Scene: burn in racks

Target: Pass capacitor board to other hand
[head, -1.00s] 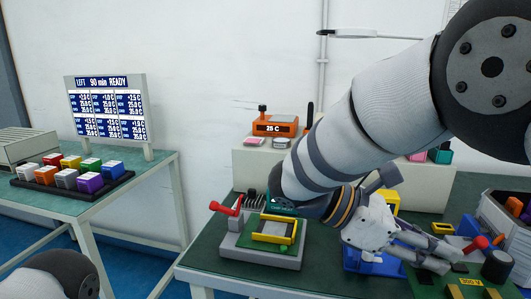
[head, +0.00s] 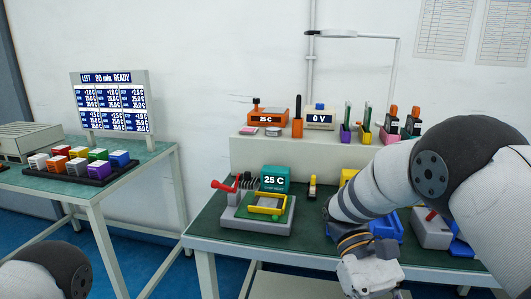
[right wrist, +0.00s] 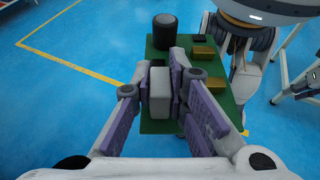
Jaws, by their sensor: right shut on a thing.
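The capacitor board (right wrist: 159,126) is a green plate with a black cylinder, gold blocks and a grey block, seen in the right wrist view. My right gripper (right wrist: 162,92) is shut on it, with its purple-padded fingers on both sides of the grey block. In the head view my right gripper (head: 370,280) is at the bottom edge, and the board is out of view. White and dark parts, apparently my left gripper (right wrist: 228,52), are at the board's far right corner. Whether its fingers touch the board cannot be told.
The green bench (head: 215,243) carries a grey fixture (head: 255,228) with a red lever and a green board in a yellow frame. A left table (head: 130,172) holds a black tray of coloured blocks. Below the held board is open blue floor (right wrist: 60,100).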

